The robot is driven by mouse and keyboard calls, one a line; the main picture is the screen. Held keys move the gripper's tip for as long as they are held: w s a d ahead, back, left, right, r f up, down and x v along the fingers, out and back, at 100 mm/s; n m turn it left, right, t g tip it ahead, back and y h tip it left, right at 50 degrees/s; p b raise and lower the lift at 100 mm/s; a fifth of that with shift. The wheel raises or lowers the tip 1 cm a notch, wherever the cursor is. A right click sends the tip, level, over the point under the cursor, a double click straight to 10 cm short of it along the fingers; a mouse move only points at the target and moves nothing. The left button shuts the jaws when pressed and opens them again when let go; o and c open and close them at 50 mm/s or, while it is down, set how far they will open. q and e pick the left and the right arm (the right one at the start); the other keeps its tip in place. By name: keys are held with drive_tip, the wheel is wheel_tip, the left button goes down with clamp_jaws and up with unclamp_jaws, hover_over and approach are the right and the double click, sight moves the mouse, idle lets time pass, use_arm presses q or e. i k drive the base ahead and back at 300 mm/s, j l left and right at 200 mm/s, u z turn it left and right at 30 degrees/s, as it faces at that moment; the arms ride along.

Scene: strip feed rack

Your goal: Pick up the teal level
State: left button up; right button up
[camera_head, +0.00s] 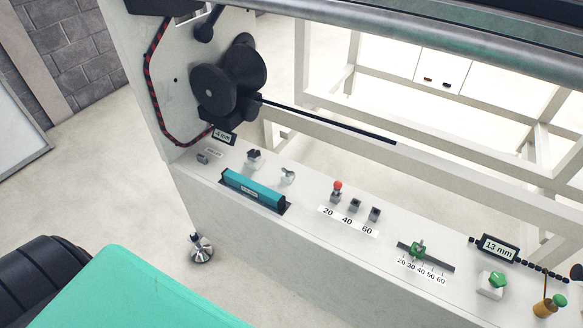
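The teal level (262,195) is a short bar with a small pale label on its side. It lies in the left part of the white panel, in a dark holder or recess (284,210) that shows along its edge and at its right end. It slants down to the right. Nothing touches it from above and its top is uncovered. Neither of my grippers shows in this view.
Small knobs (254,156) stand behind the level, and a black spool (227,84) is mounted above. To the right are a red-topped switch (337,190), a green slider (417,250), a 13 mm display (496,248) and a green button (497,280). A metal roller (400,42) spans the top.

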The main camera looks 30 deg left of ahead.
sight(276, 199)
drive_tip(key=u, duration=1.2)
